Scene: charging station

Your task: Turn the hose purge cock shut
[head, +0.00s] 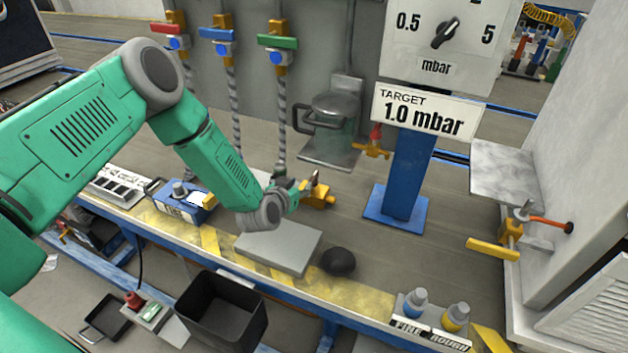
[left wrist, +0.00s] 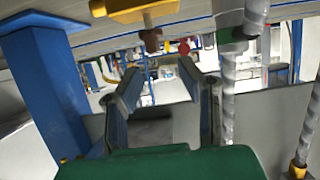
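A yellow cock (head: 318,196) with a small brownish lever stands on the bench by the foot of the green-handled hose line. No label shows which cock is the hose purge cock. My left gripper (head: 292,190) is just left of this yellow cock, with a small gap seen between them. In the left wrist view my left gripper (left wrist: 158,75) has its two fingers spread with nothing between them. A yellow fitting (left wrist: 135,9) with a brown knob (left wrist: 151,40) shows at the top of that view, beyond the fingertips. My right gripper is out of view.
Red (head: 167,29), blue (head: 217,34) and green (head: 278,41) valve handles top the hoses. A glass vessel (head: 336,118) and red-handled cock (head: 373,147) stand behind. The gauge post (head: 406,175) is right of the gripper. A grey plate (head: 280,246) and black knob (head: 338,261) lie in front.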

